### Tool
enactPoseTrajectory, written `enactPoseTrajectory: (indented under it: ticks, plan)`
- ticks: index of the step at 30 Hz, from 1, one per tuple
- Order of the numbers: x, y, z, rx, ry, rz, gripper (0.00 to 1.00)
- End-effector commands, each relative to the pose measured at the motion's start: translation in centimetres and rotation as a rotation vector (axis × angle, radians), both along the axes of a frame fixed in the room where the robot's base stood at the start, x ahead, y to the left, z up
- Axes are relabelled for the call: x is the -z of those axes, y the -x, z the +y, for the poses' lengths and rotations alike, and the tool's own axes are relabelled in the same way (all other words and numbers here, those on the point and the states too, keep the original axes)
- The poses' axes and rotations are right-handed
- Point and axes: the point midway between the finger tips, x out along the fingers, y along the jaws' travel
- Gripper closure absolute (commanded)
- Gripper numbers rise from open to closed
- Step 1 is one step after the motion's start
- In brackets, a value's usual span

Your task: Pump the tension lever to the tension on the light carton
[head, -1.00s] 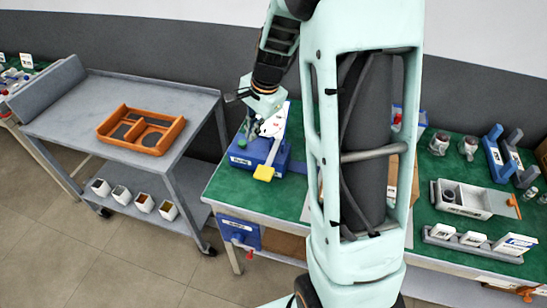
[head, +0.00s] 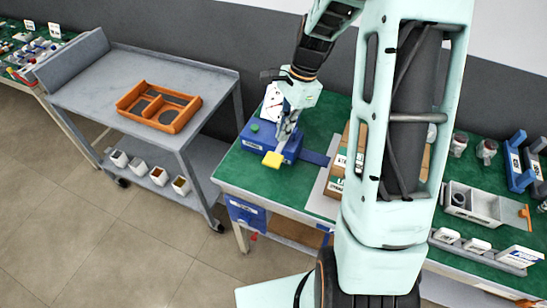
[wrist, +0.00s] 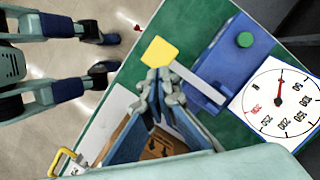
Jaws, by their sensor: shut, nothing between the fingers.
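The blue pump unit (head: 262,140) stands on the green bench top, with a green button (head: 255,127) and a white dial (head: 271,100). Its tension lever ends in a yellow paddle (head: 272,160). In the wrist view the yellow paddle (wrist: 158,52) is on a pale bar just beyond my fingertips. My gripper (wrist: 158,76) is shut and empty, close to the paddle; I cannot tell if they touch. The dial (wrist: 279,103) shows its needle pointing upward, away from the larger numbers. A brown carton (head: 350,150) with white labels is partly hidden by my arm; its label is unreadable.
A grey cart (head: 95,85) with an orange tray (head: 186,117) stands at left. A blue box (head: 246,213) hangs on the bench front. Grey trays and blue stands (head: 513,170) fill the bench's right side. Bare floor lies in front of the cart.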

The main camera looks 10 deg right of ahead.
Motion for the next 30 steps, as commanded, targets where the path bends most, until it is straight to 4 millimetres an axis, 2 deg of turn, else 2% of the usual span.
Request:
enactPoseTrajectory:
  ticks: [5,18,30]
  plan:
    - [1.3,0.1,0.3,-0.001,0.000,0.000,1.00]
    - [6.3,0.4,1.5,-0.001,-0.001,-0.001,1.00]
    - [6.7,0.4,1.7,-0.001,0.000,-0.001,1.00]
